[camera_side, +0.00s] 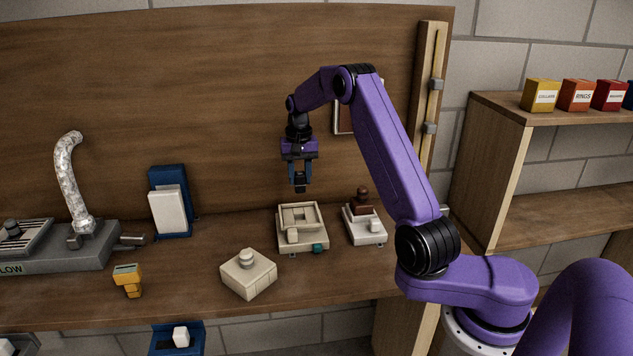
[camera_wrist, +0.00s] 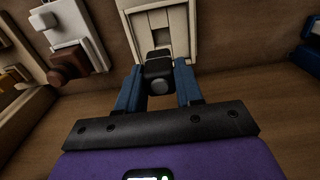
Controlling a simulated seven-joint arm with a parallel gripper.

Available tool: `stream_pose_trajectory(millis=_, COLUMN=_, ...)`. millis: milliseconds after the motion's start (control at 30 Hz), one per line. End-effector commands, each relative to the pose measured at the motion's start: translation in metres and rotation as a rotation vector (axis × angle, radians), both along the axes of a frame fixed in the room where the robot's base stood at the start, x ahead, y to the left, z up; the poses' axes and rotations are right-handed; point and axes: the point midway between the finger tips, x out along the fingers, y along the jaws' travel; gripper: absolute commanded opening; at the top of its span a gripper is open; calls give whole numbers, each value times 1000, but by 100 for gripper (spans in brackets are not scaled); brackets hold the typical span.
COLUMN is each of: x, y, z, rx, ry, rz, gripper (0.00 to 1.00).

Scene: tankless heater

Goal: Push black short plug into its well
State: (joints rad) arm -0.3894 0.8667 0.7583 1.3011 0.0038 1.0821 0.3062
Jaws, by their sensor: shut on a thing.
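My gripper (camera_side: 300,185) points down above the bench and is shut on the black short plug (camera_side: 300,180). The plug is held clear above the block. Which opening is the plug's well I cannot tell.
A white block with a brown knob (camera_side: 366,230) stands close to the right of the cream block. A cream box with a round knob (camera_side: 248,274) is in front left. A yellow tool (camera_side: 128,280), a blue holder (camera_side: 170,202) and a grey heater unit (camera_side: 70,249) are further left.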

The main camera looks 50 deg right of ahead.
Motion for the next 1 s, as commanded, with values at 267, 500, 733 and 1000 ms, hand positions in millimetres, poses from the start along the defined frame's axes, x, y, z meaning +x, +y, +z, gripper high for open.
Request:
stream_pose_trajectory(millis=267, x=4, y=2, z=2, rx=0, ry=-1, rz=0, gripper=0)
stream_pose_trajectory(millis=500, x=3, y=1, z=2, rx=-1, ry=-1, rz=-1, gripper=0)
stream_pose_trajectory(millis=733, x=3, y=2, z=-13, rx=0, ry=1, rz=0, gripper=0)
stream_pose_trajectory(millis=1000, x=3, y=2, z=-35, rx=0, ry=1, rz=0, gripper=0)
